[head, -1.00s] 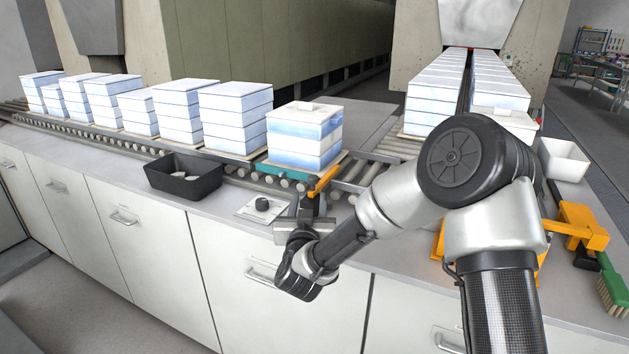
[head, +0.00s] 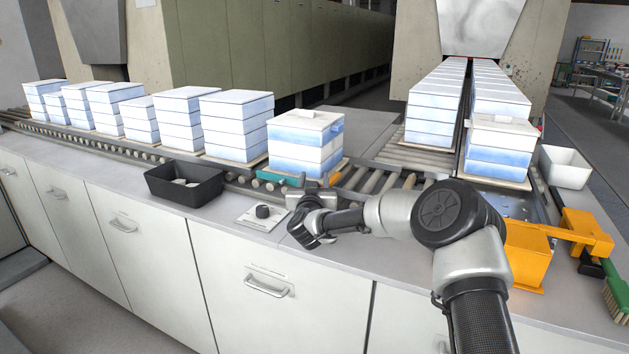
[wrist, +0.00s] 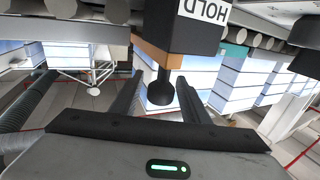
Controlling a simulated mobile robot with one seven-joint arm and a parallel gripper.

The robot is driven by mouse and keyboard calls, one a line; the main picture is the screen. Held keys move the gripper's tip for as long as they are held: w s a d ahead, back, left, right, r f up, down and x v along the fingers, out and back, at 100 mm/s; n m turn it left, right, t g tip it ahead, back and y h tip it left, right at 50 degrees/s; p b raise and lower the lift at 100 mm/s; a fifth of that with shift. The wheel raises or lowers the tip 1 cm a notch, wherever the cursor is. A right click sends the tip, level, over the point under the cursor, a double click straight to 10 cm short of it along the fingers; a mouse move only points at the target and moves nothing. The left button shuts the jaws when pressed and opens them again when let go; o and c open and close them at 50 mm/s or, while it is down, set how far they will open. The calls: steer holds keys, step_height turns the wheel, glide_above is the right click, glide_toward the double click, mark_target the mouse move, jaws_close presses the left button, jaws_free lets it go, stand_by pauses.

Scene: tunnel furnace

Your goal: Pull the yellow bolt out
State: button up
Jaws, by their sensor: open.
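The yellow bolt shows in the head view as a small orange-yellow piece (head: 335,178) beside the roller line, mostly hidden by my gripper (head: 313,183). In the wrist view a black block with a "HOLD" label (wrist: 205,12) has an orange-brown part (wrist: 152,54) on it and a black knob (wrist: 160,92) sticking out towards me. My gripper (wrist: 160,80) is open there, with one finger on each side of the knob. Gaps show between knob and fingers, so it does not look gripped.
A stack of blue-white boxes (head: 305,146) stands on the rollers just behind my gripper. A black tray (head: 185,187) and a panel with a black dial (head: 262,212) lie to the left. An orange box (head: 527,262) and a green brush (head: 615,300) are on the right.

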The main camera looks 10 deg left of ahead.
steer(key=shift+w, duration=0.4)
steer(key=shift+c, duration=0.4)
jaws_close()
steer(key=s+a+b, duration=0.1)
steer(key=s+a, duration=0.3)
steer(key=s, duration=0.6)
steer(key=shift+s+f, duration=0.15)
steer(key=shift+o, duration=0.4)
jaws_free()
steer(key=shift+s, duration=0.1)
steer(key=shift+d, duration=0.1)
